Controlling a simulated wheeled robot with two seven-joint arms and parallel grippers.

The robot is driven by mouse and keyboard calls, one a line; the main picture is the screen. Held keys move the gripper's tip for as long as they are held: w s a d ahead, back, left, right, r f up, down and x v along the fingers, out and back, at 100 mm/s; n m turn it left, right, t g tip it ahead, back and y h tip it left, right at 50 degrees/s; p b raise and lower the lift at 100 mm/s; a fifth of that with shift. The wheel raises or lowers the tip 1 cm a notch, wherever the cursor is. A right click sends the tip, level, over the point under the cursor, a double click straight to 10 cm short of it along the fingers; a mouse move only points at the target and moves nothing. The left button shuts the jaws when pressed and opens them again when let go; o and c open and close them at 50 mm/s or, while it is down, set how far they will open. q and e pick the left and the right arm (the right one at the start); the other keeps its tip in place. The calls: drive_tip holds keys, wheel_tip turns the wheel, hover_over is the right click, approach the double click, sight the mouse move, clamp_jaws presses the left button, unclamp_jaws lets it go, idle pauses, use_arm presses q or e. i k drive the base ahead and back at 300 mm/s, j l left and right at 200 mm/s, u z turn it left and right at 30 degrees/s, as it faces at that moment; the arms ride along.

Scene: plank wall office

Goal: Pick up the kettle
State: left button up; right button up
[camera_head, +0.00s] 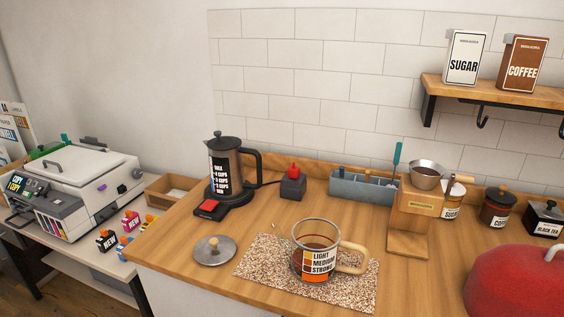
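The kettle (225,164) looks like a dark jug with a clear, labelled front and a black lid. It stands upright on a black base (234,198) at the back left of the wooden counter. Its black handle (257,165) points right. A cord runs from near it to a small dark box with a red knob (293,183). Neither of my grippers shows in the head view.
A glass mug (313,252) with dark liquid stands on a speckled mat (255,262). A round lid (214,250) lies in front of the kettle. A wooden stand (411,220), a red rounded object (515,283) and jars are to the right. A printer (75,185) stands left.

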sight(227, 171)
drive_tip(key=i+j+z, duration=0.2)
drive_tip(key=j, duration=0.2)
drive_tip(key=j+z, duration=0.25)
drive_tip(key=i+j+z, duration=0.2)
drive_tip(key=j, duration=0.35)
drive_tip(key=k, duration=0.1)
